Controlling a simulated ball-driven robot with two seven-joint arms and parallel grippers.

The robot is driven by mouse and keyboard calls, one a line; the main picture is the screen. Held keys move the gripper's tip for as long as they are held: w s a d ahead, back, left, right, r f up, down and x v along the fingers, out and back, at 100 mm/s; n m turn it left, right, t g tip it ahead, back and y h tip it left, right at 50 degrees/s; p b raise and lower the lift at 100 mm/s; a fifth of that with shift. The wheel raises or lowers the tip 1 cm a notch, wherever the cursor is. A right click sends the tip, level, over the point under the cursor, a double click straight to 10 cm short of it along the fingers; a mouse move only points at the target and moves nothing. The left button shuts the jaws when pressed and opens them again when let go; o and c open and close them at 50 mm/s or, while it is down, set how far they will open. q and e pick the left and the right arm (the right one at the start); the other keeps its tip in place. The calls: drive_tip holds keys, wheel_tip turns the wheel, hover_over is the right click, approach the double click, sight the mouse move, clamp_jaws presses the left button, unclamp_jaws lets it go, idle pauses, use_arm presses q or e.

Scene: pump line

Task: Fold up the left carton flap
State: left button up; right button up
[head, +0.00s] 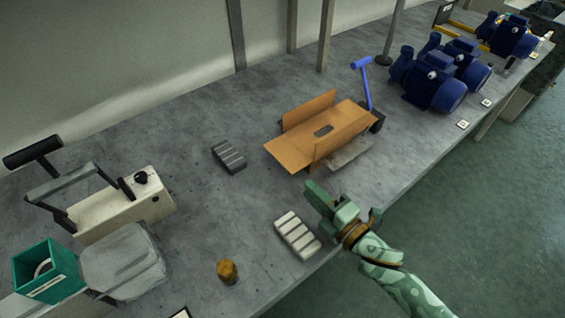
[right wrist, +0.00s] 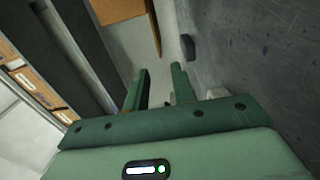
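The brown cardboard carton (head: 345,121) stands on the grey bench in the middle of the head view, with a dark slot in its middle. Its left flap (head: 287,153) sticks outward to the left, low and roughly flat. A back flap (head: 308,109) stands up. My right gripper (head: 318,194) is just in front of the carton's near left corner, apart from it. In the right wrist view its two fingers (right wrist: 160,77) are spread with nothing between them, and part of the carton (right wrist: 118,9) shows beyond. My left gripper is not in view.
A dark ribbed block (head: 229,157) lies left of the carton, a pale ribbed block (head: 297,235) by the front edge. A blue-handled tool (head: 363,82) stands right of the carton, blue pumps (head: 437,76) further right. A brass cylinder (head: 228,271) and a green bin (head: 47,272) are front left.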

sight(282, 163)
drive_tip(key=b+x, duration=0.1)
drive_tip(key=x, duration=1)
drive_tip(key=shift+w+a+b, duration=0.2)
drive_tip(key=shift+w+b, duration=0.05)
drive_tip(key=shift+b, duration=0.1)
clamp_jaws()
